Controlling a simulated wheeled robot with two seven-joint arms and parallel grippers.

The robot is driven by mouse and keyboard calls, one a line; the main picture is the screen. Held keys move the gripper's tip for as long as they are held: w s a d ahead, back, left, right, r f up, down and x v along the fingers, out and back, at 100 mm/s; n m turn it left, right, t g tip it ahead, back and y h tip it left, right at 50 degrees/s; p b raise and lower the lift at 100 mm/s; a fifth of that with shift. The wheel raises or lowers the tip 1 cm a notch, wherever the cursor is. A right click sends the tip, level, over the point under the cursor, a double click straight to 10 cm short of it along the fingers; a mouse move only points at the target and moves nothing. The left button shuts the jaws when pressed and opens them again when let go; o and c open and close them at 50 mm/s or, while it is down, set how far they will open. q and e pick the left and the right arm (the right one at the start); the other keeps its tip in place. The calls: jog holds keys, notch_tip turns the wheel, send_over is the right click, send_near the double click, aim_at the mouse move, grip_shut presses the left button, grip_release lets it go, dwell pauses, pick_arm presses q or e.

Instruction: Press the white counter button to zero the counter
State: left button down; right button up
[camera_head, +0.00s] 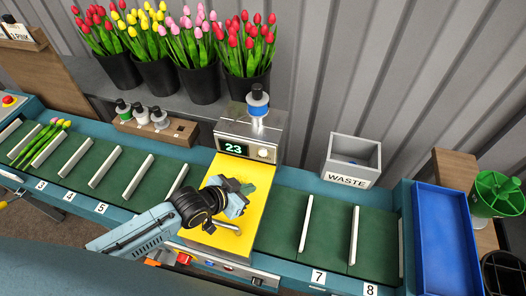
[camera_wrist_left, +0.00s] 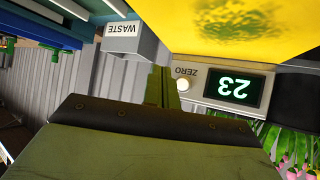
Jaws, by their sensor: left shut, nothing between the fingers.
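The counter (camera_head: 247,143) is a grey box behind the yellow plate (camera_head: 225,232), and its green display (camera_head: 234,148) reads 23. The white button (camera_head: 263,153) sits right of the display. In the left wrist view the picture is upside down, and the white button (camera_wrist_left: 183,85) shows beside the word ZERO, close to my fingertips. My left gripper (camera_head: 246,187) is shut and empty, over the yellow plate in front of the counter. In the left wrist view its fingers (camera_wrist_left: 170,86) point toward the counter face. I cannot tell any contact with the button. My right gripper is not in view.
A grey WASTE bin (camera_head: 352,158) stands right of the counter. A bottle (camera_head: 257,101) stands on the counter. Tulip buckets (camera_head: 200,82) line the shelf behind. A few tulips lie on the green belt (camera_head: 120,165) at left. A blue tray (camera_head: 446,240) is at right.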

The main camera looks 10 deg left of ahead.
aim_at(263, 154)
pick_arm(q)
jog(key=w+b, duration=0.1)
jog(key=w, duration=0.1)
jog(key=w+b, duration=0.1)
jog(key=w, duration=0.1)
jog(key=shift+f+b, duration=0.2)
jog(key=shift+b, duration=0.2)
jog(key=w+b, duration=0.2)
jog(key=w, duration=0.2)
jog(key=shift+d+r, duration=0.1)
jog(key=shift+w, duration=0.5)
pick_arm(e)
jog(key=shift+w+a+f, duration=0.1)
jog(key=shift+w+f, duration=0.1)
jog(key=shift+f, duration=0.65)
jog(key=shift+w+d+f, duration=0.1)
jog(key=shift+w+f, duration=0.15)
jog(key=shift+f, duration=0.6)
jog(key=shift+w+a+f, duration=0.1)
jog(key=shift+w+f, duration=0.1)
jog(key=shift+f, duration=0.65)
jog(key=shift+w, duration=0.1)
pick_arm(q)
jog(key=shift+w, duration=0.2)
jog(key=shift+w, duration=0.25)
